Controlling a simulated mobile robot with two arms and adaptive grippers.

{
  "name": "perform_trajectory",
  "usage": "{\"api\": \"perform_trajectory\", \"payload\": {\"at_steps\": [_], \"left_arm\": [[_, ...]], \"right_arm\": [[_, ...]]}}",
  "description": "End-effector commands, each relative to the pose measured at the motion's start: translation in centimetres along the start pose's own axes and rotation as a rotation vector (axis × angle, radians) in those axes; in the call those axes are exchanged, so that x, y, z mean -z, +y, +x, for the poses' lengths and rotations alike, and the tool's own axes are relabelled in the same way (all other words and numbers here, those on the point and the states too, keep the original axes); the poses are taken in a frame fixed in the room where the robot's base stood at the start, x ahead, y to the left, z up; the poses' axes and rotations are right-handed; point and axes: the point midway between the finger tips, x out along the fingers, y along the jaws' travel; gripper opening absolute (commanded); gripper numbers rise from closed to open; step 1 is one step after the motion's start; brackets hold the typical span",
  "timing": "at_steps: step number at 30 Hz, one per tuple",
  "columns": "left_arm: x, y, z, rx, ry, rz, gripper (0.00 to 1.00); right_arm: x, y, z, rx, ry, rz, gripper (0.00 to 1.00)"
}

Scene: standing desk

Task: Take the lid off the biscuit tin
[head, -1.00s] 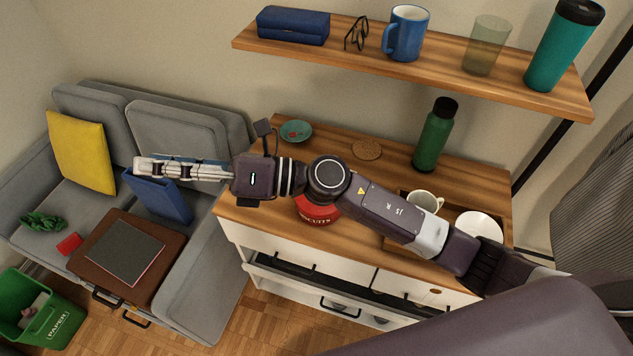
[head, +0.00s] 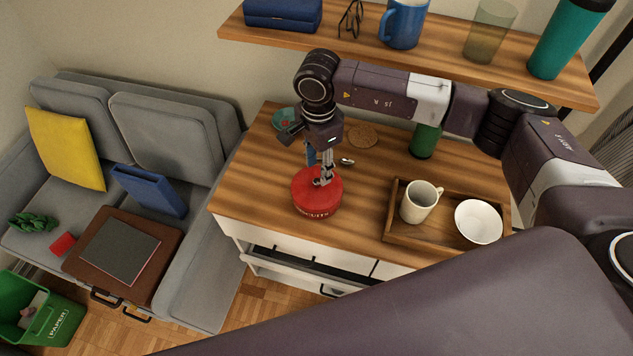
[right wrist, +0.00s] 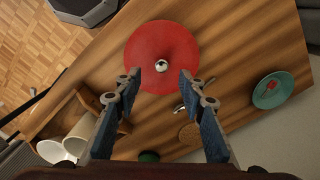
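The round red biscuit tin (head: 316,207) stands on the wooden desktop near its front left edge, with lettering on its side. Its red lid (head: 303,182) is on top; in the right wrist view the lid (right wrist: 150,45) shows a small shiny knob (right wrist: 161,67) at its centre. My right gripper (head: 322,181) points down over the lid. In the right wrist view its two fingers are spread, one on each side of the knob, with a gap to it. I cannot tell the exact height of the fingertips. My left gripper is not in view.
A wooden tray (head: 388,228) with a mug (head: 420,203) and white bowl (head: 478,221) stands right of the tin. Behind are a spoon (head: 347,161), cork coaster (head: 363,136), teal dish (head: 283,119) and green bottle (head: 424,143). The shelf (head: 440,58) overhangs the back.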

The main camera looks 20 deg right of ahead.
Motion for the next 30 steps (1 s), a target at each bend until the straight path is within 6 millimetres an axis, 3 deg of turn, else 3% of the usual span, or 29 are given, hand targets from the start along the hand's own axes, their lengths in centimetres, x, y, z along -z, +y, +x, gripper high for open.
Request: {"api": "perform_trajectory", "payload": {"at_steps": [6, 10, 19, 30], "left_arm": [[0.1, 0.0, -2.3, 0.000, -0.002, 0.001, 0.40], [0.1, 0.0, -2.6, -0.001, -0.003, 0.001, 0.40], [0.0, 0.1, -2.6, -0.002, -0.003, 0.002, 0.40], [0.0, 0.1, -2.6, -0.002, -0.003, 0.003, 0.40]], "right_arm": [[0.0, -0.1, 2.5, -0.005, -0.003, 0.001, 0.37], [0.0, -0.1, 4.4, -0.002, -0.004, 0.001, 0.37], [0.0, -0.2, 5.1, 0.001, -0.003, 0.000, 0.37], [0.0, -0.2, 5.0, 0.001, -0.004, 0.001, 0.00]]}}
